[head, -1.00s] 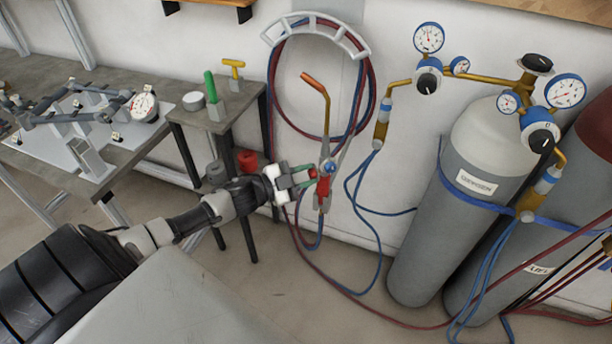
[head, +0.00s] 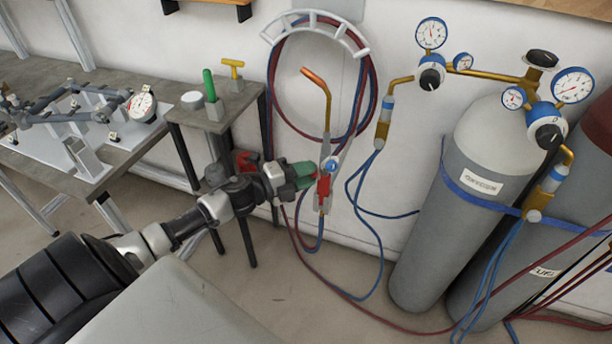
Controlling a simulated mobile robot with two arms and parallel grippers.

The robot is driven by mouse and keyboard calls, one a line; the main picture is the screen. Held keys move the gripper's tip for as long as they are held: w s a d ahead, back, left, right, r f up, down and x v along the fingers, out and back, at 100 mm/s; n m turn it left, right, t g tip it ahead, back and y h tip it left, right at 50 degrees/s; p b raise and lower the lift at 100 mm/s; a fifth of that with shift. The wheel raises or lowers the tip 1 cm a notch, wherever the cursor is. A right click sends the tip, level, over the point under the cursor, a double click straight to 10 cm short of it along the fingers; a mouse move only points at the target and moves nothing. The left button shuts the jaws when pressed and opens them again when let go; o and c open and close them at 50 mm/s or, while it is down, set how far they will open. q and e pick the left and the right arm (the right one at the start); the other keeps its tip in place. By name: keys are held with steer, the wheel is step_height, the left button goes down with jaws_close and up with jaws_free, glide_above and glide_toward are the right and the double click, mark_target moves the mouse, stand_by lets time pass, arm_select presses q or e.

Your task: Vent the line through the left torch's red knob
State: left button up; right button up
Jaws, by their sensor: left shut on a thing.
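The torch hangs on the wall, with a copper tip (head: 316,78) at the top, a blue knob (head: 332,165) on its right side and a red part (head: 323,188) lower down. My left gripper (head: 308,174) reaches in from the left, at the left side of the torch body. Its green-padded fingers are shut on the torch's red knob, which they mostly cover. My right gripper is not in view.
A hose rack (head: 314,22) holds red and blue hoses above and behind the torch. Gas cylinders (head: 425,225) with gauges stand on the right. A small stand (head: 215,115) and a bench with a jig (head: 75,130) are on the left.

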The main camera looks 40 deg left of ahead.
arm_select(q)
steer(key=shift+m, duration=0.5)
steer(key=o, duration=0.9)
steer(key=shift+b+v, duration=0.7)
steer(key=shift+v, duration=4.7)
steer(key=shift+f, duration=0.1)
